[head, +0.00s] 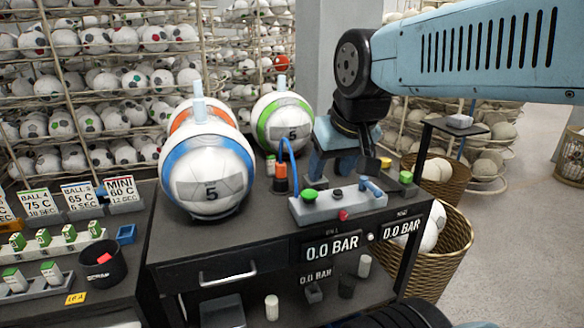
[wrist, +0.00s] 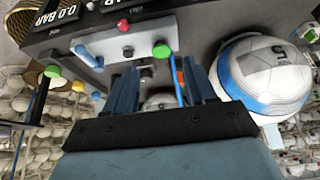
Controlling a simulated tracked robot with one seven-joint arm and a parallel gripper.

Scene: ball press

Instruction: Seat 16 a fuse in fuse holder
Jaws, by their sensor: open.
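On the left bench in the head view, a pale rack holds a row of several small green-and-white pieces (head: 42,238) that look like fuses. In front of it is a grey block (head: 32,288) with two larger green-and-white pieces (head: 50,272). A yellow tag (head: 75,298), seemingly reading 16 A, lies beside this block. I cannot tell which part is the fuse holder. My gripper (head: 345,168) points down over the right bench, behind the control box and far right of the fuses. In the wrist view, my gripper (wrist: 163,88) is open, its fingers apart with nothing held between them.
A black cup (head: 102,265) with a red piece stands beside the rack. A blue-striped ball (head: 208,172) and a green-striped ball (head: 284,122) sit on the press bench. The control box (head: 338,204) with coloured knobs lies before my gripper. Wire racks of balls fill the back.

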